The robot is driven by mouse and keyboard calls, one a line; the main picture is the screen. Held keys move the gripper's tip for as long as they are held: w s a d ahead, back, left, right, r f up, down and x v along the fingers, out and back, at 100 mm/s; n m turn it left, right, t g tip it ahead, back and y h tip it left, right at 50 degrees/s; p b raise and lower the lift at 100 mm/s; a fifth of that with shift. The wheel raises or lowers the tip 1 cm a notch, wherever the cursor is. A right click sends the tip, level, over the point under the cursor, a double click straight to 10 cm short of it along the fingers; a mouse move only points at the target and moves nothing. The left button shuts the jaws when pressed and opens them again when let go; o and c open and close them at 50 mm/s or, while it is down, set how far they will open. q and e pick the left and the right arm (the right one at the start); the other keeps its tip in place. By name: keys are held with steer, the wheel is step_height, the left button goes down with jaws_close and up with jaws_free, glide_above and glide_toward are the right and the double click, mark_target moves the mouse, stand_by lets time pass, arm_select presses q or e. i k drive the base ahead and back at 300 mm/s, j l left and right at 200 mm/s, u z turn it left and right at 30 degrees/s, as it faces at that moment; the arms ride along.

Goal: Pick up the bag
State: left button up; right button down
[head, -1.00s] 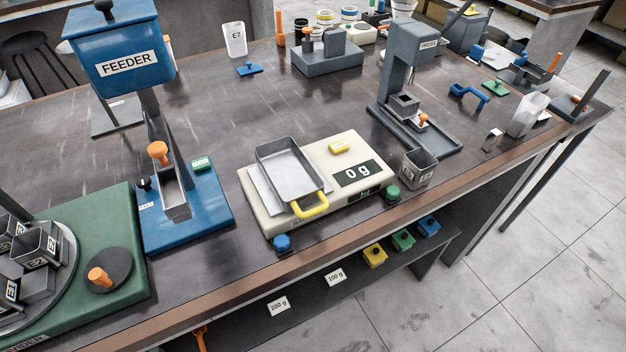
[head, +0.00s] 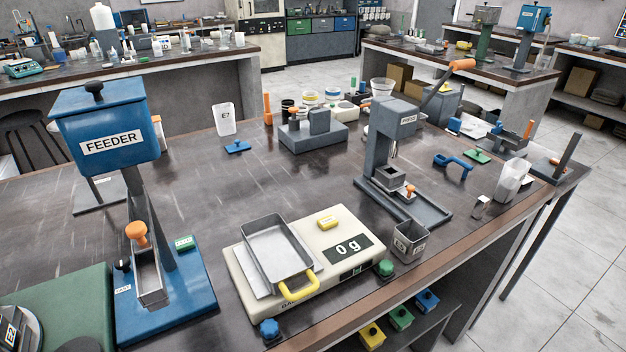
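I cannot make out a bag for certain in the head view. A small pale item (head: 481,207) lies near the right edge of the bench, too small to identify. A translucent white container (head: 512,180) stands beside it. Grey lumpy shapes (head: 604,104) rest on a shelf under the far right bench and may be sacks. Neither of my grippers is in view.
The dark bench (head: 190,190) holds a blue feeder (head: 110,138), a scale (head: 348,262) reading 0 g with a metal pan (head: 278,250), a grey press (head: 390,140) and a metal cup (head: 409,240). Floor (head: 575,270) is clear at right.

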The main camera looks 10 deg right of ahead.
mark_target(514, 171)
steer(key=z, duration=1.55)
steer(key=i+l+u, duration=0.15)
steer(key=i+l, duration=0.35)
steer(key=i+l+u, duration=0.15)
steer(key=i+l, duration=0.3)
steer(key=i+l+u, duration=0.1)
steer(key=i+l, duration=0.3)
steer(key=l, duration=0.3)
